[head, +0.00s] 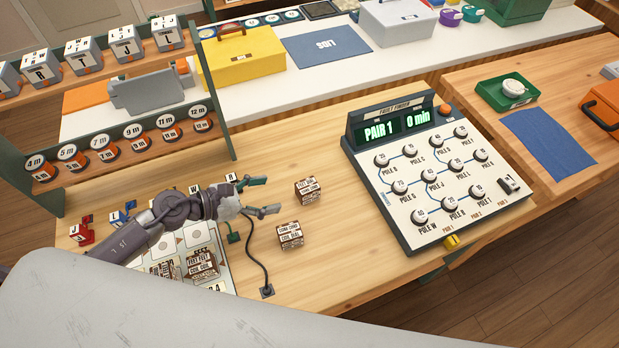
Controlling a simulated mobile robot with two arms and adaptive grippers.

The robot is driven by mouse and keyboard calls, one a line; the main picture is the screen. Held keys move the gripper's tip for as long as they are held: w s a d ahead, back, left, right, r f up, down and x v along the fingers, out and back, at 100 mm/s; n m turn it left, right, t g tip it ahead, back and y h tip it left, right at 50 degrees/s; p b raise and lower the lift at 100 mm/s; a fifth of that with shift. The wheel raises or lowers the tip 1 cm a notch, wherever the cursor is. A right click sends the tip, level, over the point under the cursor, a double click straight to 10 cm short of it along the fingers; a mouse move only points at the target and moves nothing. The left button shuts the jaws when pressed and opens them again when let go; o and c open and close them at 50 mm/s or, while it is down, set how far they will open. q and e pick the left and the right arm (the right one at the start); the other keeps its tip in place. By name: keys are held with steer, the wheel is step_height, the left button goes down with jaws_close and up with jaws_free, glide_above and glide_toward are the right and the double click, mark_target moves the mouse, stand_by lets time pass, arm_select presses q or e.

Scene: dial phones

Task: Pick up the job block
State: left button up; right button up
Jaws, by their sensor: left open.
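Two small brown-and-white blocks with printed text lie loose on the wooden table: a farther block (307,190) and a nearer block (290,236). More such blocks (202,265) sit on the white board at the left, partly hidden by my arm. The print is too small to tell surely which is the job block. My left gripper (269,196) is open and empty, its fingers pointing right, just left of the two loose blocks and seemingly above the table. My right gripper is not in view.
A console (440,180) reading "PAIR 1" and "0 min" stands to the right. A dark cable (262,262) runs near the nearer block. A rack (135,150) with round weights and lettered boxes stands at the left. Table between blocks and console is clear.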

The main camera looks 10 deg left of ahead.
mark_target(302, 187)
arm_select(q)
steer(key=x, duration=0.3)
steer(key=shift+d+r+p, duration=0.2)
steer(key=shift+d+p, duration=0.15)
steer(key=shift+p, duration=0.05)
steer(key=p+x, duration=0.1)
steer(key=x, duration=0.3)
steer(key=shift+w+d+f, duration=0.1)
steer(key=shift+w+f, duration=0.05)
steer(key=shift+w, duration=0.25)
steer(key=x, duration=0.3)
steer(key=shift+w+f+p, duration=0.1)
steer(key=shift+f+p, duration=0.05)
steer(key=shift+p, duration=0.25)
steer(key=shift+w+d+f, duration=0.1)
steer(key=shift+d, duration=0.1)
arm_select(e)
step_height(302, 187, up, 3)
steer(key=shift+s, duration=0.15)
arm_select(q)
steer(key=shift+c, duration=0.8)
steer(key=c, duration=1.1)
